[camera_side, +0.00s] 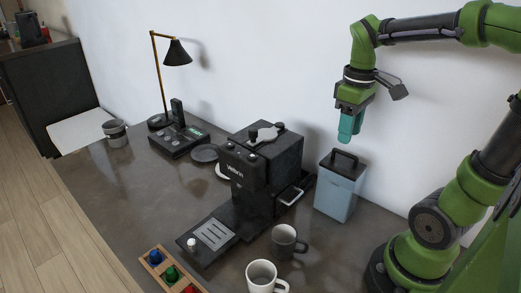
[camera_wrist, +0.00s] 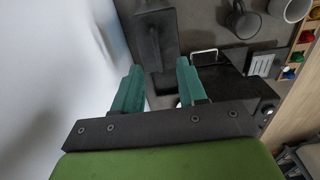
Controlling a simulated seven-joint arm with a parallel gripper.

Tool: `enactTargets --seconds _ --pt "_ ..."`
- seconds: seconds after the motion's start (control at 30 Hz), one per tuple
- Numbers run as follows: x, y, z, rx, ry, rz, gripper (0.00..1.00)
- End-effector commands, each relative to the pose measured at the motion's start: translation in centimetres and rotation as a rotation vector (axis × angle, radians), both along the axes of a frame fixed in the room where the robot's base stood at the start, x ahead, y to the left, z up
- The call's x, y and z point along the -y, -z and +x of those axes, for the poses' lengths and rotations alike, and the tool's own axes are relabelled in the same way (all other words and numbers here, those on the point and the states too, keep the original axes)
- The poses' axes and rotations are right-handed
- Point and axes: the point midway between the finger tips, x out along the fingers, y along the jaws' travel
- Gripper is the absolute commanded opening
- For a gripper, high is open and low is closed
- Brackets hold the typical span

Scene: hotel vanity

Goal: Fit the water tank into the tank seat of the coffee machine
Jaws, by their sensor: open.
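The water tank (camera_side: 340,193) is a pale blue box with a dark lid and a black handle (camera_side: 344,159). It stands upright on the counter, to the right of the coffee machine. The black coffee machine (camera_side: 264,175) has a wire-like metal bracket (camera_side: 292,196) low on its right side, perhaps the tank seat. My gripper (camera_side: 349,138) is above the tank, apart from its handle, pointing down. In the wrist view my gripper (camera_wrist: 158,84) has its two teal fingers apart with nothing between them. The tank's dark lid (camera_wrist: 154,38) shows beyond the fingertips.
A grey mug (camera_side: 285,243) and a white mug (camera_side: 261,276) stand in front of the tank. A capsule tray (camera_side: 157,261) is at the front edge. A phone (camera_side: 177,137) and a lamp (camera_side: 177,52) stand at the back left. The wall is close behind the tank.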

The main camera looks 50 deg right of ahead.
Motion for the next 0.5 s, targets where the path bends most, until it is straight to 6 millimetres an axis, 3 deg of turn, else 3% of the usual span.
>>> enactTargets --seconds 0.3,0.5 --pt "0.3 4.3 0.0 -0.004 0.001 0.002 0.41" --pt "0.3 5.1 0.0 -0.001 0.001 0.0 0.41"
